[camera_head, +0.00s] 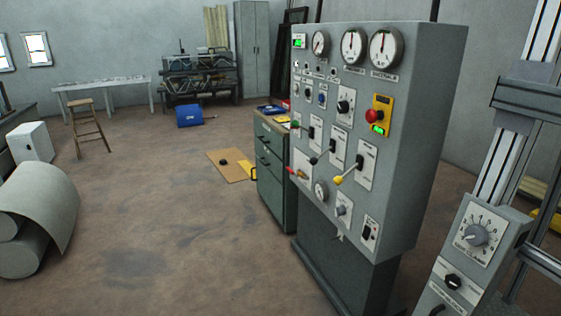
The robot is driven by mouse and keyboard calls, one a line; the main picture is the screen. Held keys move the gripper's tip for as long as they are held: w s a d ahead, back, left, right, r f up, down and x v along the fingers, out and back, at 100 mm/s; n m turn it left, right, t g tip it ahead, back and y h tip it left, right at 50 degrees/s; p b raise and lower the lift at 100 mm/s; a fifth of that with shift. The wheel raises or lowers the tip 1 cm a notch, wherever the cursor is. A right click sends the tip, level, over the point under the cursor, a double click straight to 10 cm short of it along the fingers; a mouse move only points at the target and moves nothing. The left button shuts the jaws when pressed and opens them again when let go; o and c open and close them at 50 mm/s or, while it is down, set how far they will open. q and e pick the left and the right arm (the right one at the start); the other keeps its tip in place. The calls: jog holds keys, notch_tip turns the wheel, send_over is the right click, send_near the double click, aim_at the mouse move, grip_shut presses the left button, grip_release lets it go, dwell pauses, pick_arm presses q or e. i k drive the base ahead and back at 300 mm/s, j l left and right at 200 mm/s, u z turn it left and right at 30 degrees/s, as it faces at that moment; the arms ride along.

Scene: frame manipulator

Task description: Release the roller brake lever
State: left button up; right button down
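A grey control cabinet (425,120) stands right of centre with several levers on its front. A lever with a yellow knob (339,180) points out to the lower left from its plate. A lever with a dark knob (314,160) sits above and left of it. A green-knobbed lever (296,125) is higher up, and a red-tipped handle (291,170) is at the left edge. The labels are too small to read, so I cannot tell which is the roller brake lever. Neither of my grippers is in view.
The cabinet also bears gauges (385,48) and a red emergency button (373,116). A second control box (470,250) stands at the lower right beside a metal frame. A green drawer cabinet (270,165) is behind. Rolled sheet (50,210) lies at left.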

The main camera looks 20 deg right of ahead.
aim_at(313, 160)
jog(key=i+l+u, duration=0.15)
jog(key=l, duration=0.15)
jog(key=i+l+u, duration=0.25)
jog(key=l, duration=0.35)
jog(key=i+l+u, duration=0.25)
jog(key=l, duration=0.4)
jog(key=i+l, duration=0.1)
jog(key=l, duration=0.15)
jog(key=i+l, duration=0.1)
jog(key=l, duration=0.2)
